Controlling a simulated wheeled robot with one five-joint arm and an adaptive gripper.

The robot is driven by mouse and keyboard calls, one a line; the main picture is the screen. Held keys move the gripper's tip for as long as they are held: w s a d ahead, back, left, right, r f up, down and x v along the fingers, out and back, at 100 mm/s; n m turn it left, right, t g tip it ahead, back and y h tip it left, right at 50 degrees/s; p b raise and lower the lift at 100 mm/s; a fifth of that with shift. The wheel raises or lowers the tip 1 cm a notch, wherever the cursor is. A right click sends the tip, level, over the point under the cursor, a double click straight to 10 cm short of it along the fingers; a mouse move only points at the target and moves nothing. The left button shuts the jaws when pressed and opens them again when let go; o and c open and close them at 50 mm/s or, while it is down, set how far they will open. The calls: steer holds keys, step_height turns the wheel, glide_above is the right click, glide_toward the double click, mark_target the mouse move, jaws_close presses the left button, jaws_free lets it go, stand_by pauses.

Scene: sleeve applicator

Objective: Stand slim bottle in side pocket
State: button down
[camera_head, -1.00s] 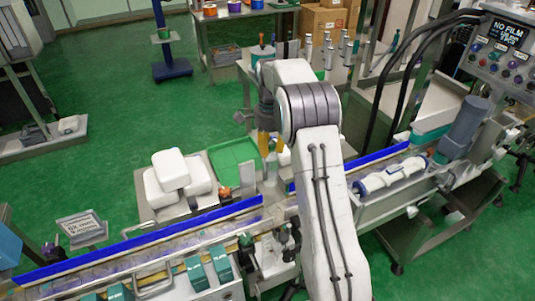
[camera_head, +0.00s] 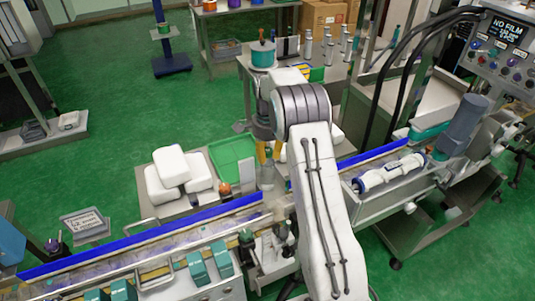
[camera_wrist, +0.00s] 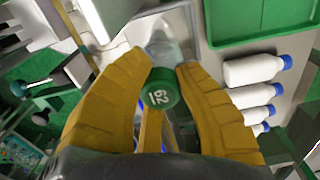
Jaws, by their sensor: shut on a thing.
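My gripper (camera_wrist: 162,85) has yellow fingers on both sides of a slim clear bottle (camera_wrist: 163,45) with a green cap (camera_wrist: 161,97) marked "62". It is shut on the bottle near the cap, and the clear body extends away below it. In the head view my gripper (camera_head: 268,153) hangs behind the conveyor, right of the green tray, with the clear bottle (camera_head: 267,176) under its fingers. The bottle's base is hard to make out. I cannot pick out the side pocket with certainty in either view.
The green tray (camera_head: 229,157) and stacked white containers (camera_head: 170,167) lie on a table left of my gripper. The conveyor's blue rail (camera_head: 140,239) runs in front. Several white bottles with blue caps (camera_wrist: 252,71) lie at the right in the wrist view.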

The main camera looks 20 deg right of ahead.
steer(key=shift+f, duration=0.2)
steer(key=c, duration=1.1)
jaws_free()
steer(key=shift+o, duration=0.2)
steer(key=shift+r, duration=0.15)
